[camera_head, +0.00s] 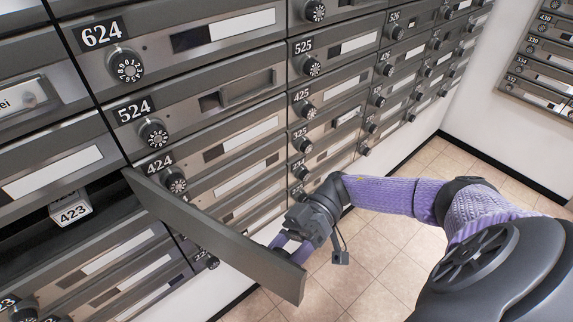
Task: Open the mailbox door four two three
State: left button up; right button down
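The door (215,232) beside the label 423 stands swung out from the mailbox wall, its hinge side near box 424. My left gripper is not in view.
Closed mailboxes with round dials surround the opening, including 424 (174,180) and 524 (152,133). Tiled floor (365,258) is clear at the lower right. Another mailbox bank (545,70) hangs on the right wall.

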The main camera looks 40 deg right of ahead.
jog(key=shift+w, duration=0.1)
jog(key=shift+c, duration=1.1)
grip_release()
jog(key=shift+o, duration=1.1)
jog(key=shift+w, duration=0.15)
pick_arm(q)
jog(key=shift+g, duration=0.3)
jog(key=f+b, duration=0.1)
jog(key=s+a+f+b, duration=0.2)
jog(key=b, duration=0.1)
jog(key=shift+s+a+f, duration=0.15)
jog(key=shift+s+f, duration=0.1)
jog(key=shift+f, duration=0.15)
pick_arm(e)
jog(key=v, duration=0.9)
jog(key=shift+d, duration=0.4)
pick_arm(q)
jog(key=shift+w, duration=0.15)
pick_arm(e)
jog(key=shift+w, duration=0.1)
